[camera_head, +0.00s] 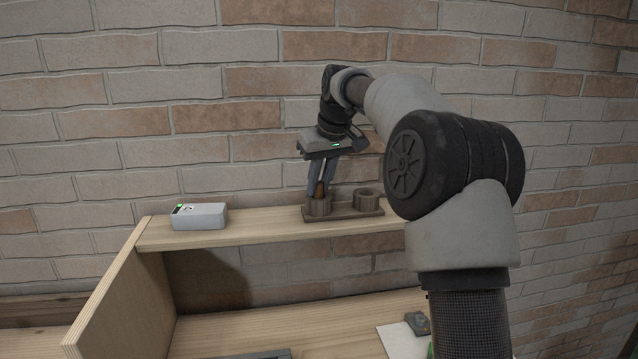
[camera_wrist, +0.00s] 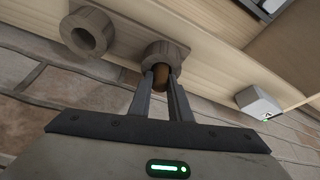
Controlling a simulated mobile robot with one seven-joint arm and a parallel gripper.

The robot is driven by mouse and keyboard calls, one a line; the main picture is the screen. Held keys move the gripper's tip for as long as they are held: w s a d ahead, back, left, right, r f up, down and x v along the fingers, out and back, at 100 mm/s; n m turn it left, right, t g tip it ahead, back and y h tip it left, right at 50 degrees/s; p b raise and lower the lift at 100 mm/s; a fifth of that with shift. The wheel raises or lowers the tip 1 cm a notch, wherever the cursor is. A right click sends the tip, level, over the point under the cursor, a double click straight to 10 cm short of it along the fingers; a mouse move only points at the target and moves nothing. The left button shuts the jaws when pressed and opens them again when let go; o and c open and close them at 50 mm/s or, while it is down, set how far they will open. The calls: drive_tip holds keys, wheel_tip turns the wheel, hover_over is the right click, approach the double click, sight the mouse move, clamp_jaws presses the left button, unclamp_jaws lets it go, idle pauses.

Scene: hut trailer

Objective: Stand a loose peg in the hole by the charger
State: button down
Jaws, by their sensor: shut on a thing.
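A brown peg (camera_head: 320,188) is held between the fingers of my gripper (camera_head: 321,186). The gripper (camera_wrist: 164,82) is shut on the peg (camera_wrist: 161,75) in the wrist view too. The peg's lower end is at the left hole of a dark wooden holder (camera_head: 342,213), the one nearer the charger. How deep it sits is hidden by the hole's rim. The other hole (camera_head: 367,198) of the holder looks empty, and it also shows in the wrist view (camera_wrist: 88,32). The charger (camera_head: 199,216) is a pale box with a green light at the left on the same shelf.
The wooden shelf (camera_head: 262,235) is clear between charger and holder. A brick wall (camera_head: 230,120) stands close behind. Below, a lower surface (camera_head: 330,320) bears a white sheet (camera_head: 396,340) and a small dark item (camera_head: 417,322).

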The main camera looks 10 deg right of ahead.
drive_tip(key=c, duration=1.6)
unclamp_jaws()
drive_tip(key=shift+o, duration=0.2)
drive_tip(key=p+v, duration=0.3)
drive_tip(key=v, duration=1.4)
drive_tip(key=shift+r, duration=0.3)
drive_tip(key=s+a+h, duration=0.1)
drive_tip(key=s+a, duration=0.2)
drive_tip(key=s, duration=0.7)
drive_tip(key=s+f+m, duration=0.1)
drive_tip(key=s+f, duration=0.8)
drive_tip(key=s, duration=0.3)
drive_tip(key=s+f+m+t, duration=0.1)
drive_tip(key=s+f+m, duration=0.1)
drive_tip(key=s+f, duration=0.8)
drive_tip(key=shift+s+d+m, duration=0.3)
drive_tip(key=shift+s+d, duration=0.15)
drive_tip(key=shift+s, duration=0.75)
